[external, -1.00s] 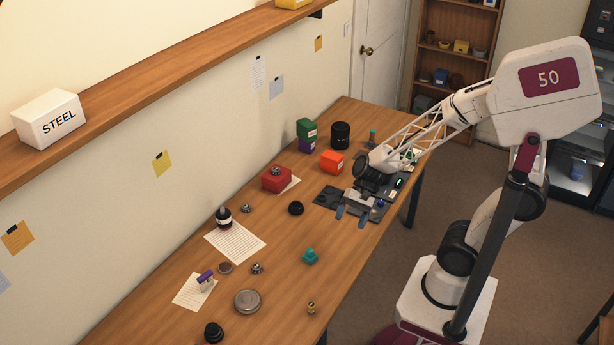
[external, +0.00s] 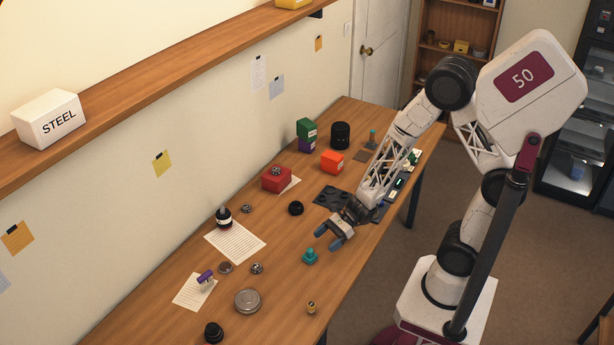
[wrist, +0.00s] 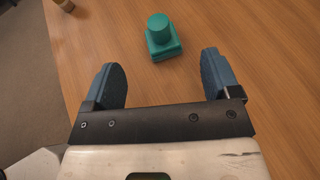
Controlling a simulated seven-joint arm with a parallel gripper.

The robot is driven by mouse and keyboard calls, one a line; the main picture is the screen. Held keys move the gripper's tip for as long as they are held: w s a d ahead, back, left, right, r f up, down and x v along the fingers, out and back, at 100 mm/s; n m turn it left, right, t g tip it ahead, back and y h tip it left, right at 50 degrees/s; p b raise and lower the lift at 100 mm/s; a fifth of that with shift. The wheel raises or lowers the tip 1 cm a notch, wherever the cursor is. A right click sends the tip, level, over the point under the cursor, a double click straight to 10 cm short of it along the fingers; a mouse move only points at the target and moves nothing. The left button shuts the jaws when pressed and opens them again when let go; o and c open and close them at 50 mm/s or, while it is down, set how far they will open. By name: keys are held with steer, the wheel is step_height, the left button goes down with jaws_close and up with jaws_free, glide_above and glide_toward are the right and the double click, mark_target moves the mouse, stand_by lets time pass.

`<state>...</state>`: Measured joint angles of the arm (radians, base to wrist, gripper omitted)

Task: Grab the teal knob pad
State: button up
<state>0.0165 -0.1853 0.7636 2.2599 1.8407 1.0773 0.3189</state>
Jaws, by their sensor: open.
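The teal knob pad (external: 310,257) stands upright on the wooden table, a square base with a round knob on top. In the wrist view the teal knob pad (wrist: 162,38) lies ahead of the fingertips, between their lines and nearer the right finger. My gripper (external: 328,238) is open and empty, a little to the right of and behind the pad in the external view. Its two blue-grey fingers show in the wrist view (wrist: 162,75) with a wide gap between them. Nothing touches the pad.
A small brass-coloured part (external: 311,307) lies near the table's front edge. A black dome (external: 296,208) and a round grey tin (external: 247,301) are on the table. A dark tray (external: 331,197) with parts lies behind my gripper. The wood around the pad is clear.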

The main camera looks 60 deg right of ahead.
mark_target(311, 253)
steer(key=shift+x, duration=1.3)
steer(key=shift+x, duration=2.6)
steer(key=c, duration=1)
steer(key=shift+r, duration=0.15)
